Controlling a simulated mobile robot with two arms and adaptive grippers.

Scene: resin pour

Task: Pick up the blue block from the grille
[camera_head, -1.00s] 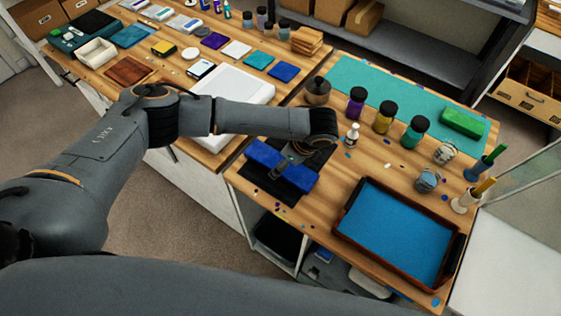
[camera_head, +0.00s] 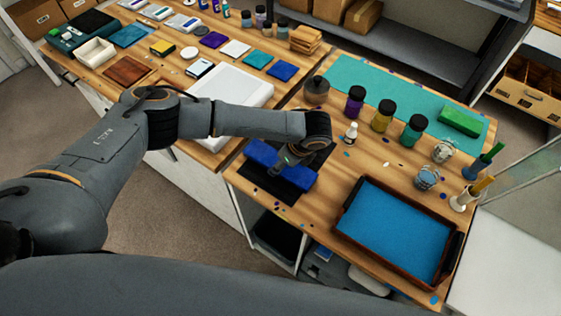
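The blue block (camera_head: 262,153) is a long bar at the black grille (camera_head: 288,190) on the wooden workbench. My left gripper (camera_head: 286,161) is over the middle of the block, pointing down, with blue showing on both sides of it. The wrist and the block hide the fingertips, so I cannot tell whether they are closed on the block. I also cannot tell whether the block rests on the grille or is just above it. My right gripper is not in view.
A brown-rimmed tray with a blue surface (camera_head: 354,197) lies right of the grille. Behind stand a grey pot (camera_head: 316,91), a small white bottle (camera_head: 351,132), several dark-capped jars (camera_head: 382,116) and a green block (camera_head: 459,122) on a teal mat (camera_head: 357,75). Small chips litter the bench.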

